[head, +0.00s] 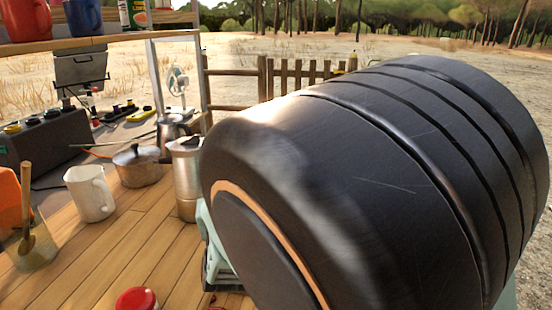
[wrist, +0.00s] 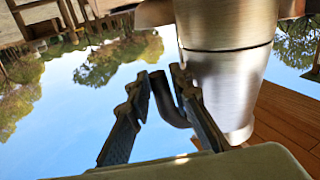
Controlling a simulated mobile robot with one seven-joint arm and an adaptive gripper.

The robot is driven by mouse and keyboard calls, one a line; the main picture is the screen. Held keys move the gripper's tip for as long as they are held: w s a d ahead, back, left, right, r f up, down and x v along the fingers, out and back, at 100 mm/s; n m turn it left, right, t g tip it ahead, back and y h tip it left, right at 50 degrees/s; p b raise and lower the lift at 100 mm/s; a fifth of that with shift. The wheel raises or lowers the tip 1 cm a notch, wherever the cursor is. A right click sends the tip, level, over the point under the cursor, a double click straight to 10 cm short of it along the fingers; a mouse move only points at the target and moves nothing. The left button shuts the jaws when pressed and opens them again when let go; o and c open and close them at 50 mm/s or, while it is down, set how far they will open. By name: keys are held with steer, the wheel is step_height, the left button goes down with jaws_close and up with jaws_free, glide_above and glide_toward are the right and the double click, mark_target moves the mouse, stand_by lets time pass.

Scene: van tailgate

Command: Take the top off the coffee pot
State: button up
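The silver coffee pot (head: 187,178) stands upright on the wooden deck, its right side covered by my large dark arm link in the head view. In the wrist view the pot's metal body (wrist: 222,60) fills the upper right, with a dark seam around it. Its dark curved handle (wrist: 168,103) sits between the two fingers of my gripper (wrist: 160,85). The fingers are apart, with a gap visible on the left side of the handle. The right finger is close to the handle; I cannot tell whether they touch.
A second metal pot (head: 172,128) stands just behind the coffee pot. A lidded saucepan (head: 138,168) and a white mug (head: 90,195) are to its left. A red round object (head: 137,299) is at the front. A shelf (head: 100,38) overhangs the upper left.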

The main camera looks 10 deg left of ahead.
steer(key=shift+c, duration=0.4)
jaws_close()
steer(key=shift+r, duration=0.15)
steer(key=shift+r, duration=0.1)
steer(key=shift+r+p, duration=0.85)
steer(key=s+a+r+p, duration=0.4)
steer(key=s+r+p, duration=0.7)
steer(key=s+p, duration=0.1)
steer(key=shift+s, duration=0.7)
